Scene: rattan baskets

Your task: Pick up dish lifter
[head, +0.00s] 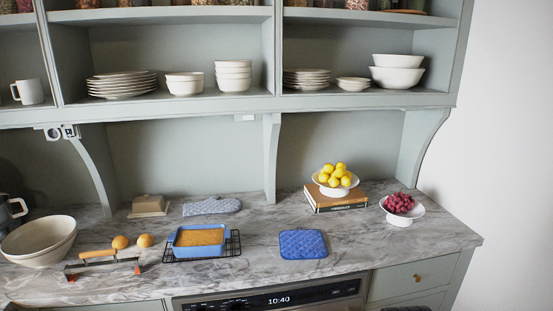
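A tool that looks like the dish lifter (104,264) lies at the left front of the marble counter (350,265). It has a light wooden handle, a grey metal bar and red-orange tips at its ends. It sits to the right of a large cream bowl (38,242) and to the left of a blue baking dish (198,240). My gripper is not in the head view, so its place and opening cannot be seen.
Two small round brown items (120,242) lie just behind the tool. The blue dish stands on a black wire rack. A blue pot holder (303,244) lies to its right. Shelves with crockery (185,84) overhang the back. The counter's front right is clear.

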